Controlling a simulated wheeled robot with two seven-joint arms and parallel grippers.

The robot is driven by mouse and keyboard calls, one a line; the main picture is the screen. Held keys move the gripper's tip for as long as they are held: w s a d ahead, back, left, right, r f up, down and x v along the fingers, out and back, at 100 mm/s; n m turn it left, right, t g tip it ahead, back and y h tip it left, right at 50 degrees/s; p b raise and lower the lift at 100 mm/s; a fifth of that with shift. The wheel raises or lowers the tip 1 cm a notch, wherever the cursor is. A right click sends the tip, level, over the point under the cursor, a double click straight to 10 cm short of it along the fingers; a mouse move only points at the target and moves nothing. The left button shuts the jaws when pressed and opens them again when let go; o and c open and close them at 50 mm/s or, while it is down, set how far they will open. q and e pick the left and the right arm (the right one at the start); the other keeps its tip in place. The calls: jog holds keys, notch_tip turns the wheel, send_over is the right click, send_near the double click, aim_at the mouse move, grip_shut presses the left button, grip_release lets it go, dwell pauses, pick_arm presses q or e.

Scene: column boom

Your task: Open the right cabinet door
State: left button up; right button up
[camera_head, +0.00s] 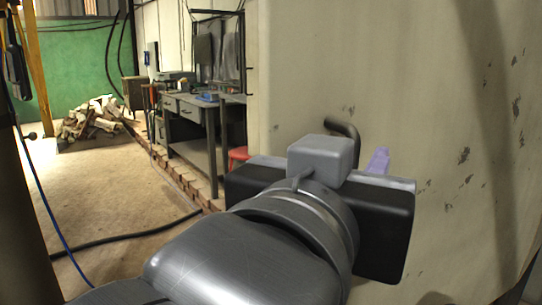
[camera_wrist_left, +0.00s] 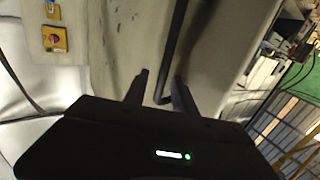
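The cabinet is a tall, beige, chipped surface (camera_head: 440,110) filling the right of the head view. Its dark bar handle (camera_head: 345,130) shows just beyond my left gripper (camera_head: 346,164); the gripper hides its lower part. In the left wrist view the handle (camera_wrist_left: 174,48) runs down from the top edge and bends near the gripper. The two fingers of my left gripper (camera_wrist_left: 161,76) stand apart, one on each side of the bar, with gaps visible. Whether the fingers touch the bar cannot be told. My right gripper is not in view.
A grey workbench (camera_head: 190,105) and a red stool (camera_head: 238,155) stand left of the cabinet. A wood pile (camera_head: 92,120) lies farther back by a green wall. Dark cable (camera_head: 130,234) crosses the open floor. Yellow stickers (camera_wrist_left: 54,38) show on a pale surface in the wrist view.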

pick_arm(q)
jog(key=v, duration=0.7)
jog(key=shift+s+a, duration=0.2)
jog(key=shift+s, duration=0.15)
